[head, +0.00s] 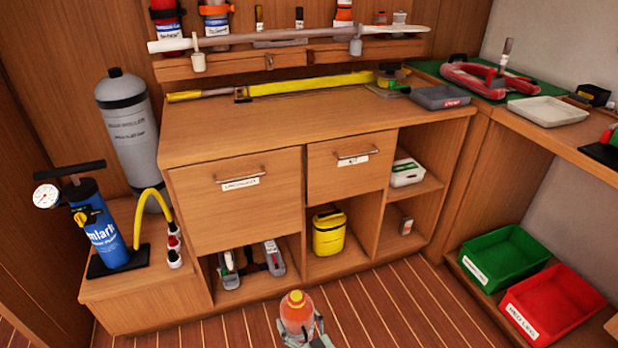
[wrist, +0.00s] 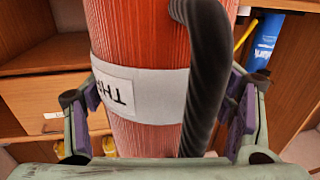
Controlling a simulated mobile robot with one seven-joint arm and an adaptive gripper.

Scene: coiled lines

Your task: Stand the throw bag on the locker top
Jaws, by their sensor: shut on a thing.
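The throw bag (head: 297,312) is an orange-red cylinder with a paler orange top, upright in the head view at the bottom middle, in front of the locker. In the wrist view the throw bag (wrist: 140,40) fills the middle, with a white band, a label reading "TH…" upside down and a dark strap. My gripper (head: 303,332) is shut on it; its purple-padded fingers lie on either side of the bag in the wrist view (wrist: 162,110). The wooden locker top (head: 255,130) is beyond and above the bag, with a broad bare middle and front.
A yellow strap-like tool (head: 310,84) lies along the locker top's back edge. A grey tray (head: 440,97) stands at its right end. A grey cylinder (head: 128,130) and a blue pump (head: 100,225) stand left. Green (head: 505,258) and red (head: 552,303) bins sit right.

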